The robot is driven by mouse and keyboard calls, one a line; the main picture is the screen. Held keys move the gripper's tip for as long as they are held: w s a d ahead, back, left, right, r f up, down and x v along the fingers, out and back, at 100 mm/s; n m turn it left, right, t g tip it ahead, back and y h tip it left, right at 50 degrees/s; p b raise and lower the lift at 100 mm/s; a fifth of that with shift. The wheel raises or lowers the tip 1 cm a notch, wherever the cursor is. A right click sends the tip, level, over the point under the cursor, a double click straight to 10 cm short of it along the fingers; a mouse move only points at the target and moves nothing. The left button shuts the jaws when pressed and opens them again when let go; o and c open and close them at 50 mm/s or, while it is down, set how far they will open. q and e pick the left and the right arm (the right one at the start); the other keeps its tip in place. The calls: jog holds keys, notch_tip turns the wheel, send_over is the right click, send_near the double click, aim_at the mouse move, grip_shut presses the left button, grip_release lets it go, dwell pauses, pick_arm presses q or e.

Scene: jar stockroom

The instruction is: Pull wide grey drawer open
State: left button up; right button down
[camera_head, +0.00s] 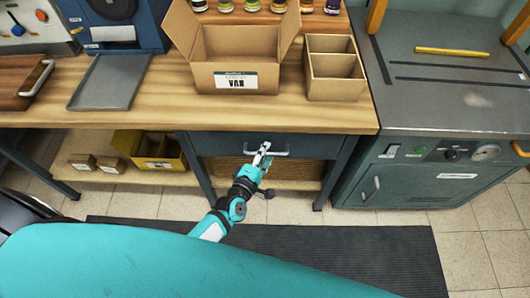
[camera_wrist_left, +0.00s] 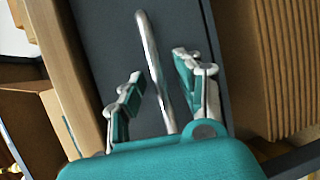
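The wide grey drawer (camera_head: 318,147) sits under the wooden bench top and looks closed, its front level with the frame. In the left wrist view the drawer front (camera_wrist_left: 100,45) fills the middle. There the handle (camera_wrist_left: 151,50) runs between the two spread fingers of my left gripper (camera_wrist_left: 158,66), with gaps visible on both sides. The handle's near end is hidden behind the gripper body. My right gripper is not in view.
A cardboard box (camera_head: 235,78) and a divided carton (camera_head: 335,88) stand on the bench (camera_head: 200,112) above. A grey machine cabinet (camera_head: 440,165) stands to the right. A yellow bin (camera_head: 150,150) sits on the lower shelf. A dark mat (camera_head: 340,250) covers the floor in front.

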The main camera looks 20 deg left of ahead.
pick_arm(q)
jog(key=shift+w, duration=0.2)
jog(key=shift+c, duration=0.2)
grip_shut()
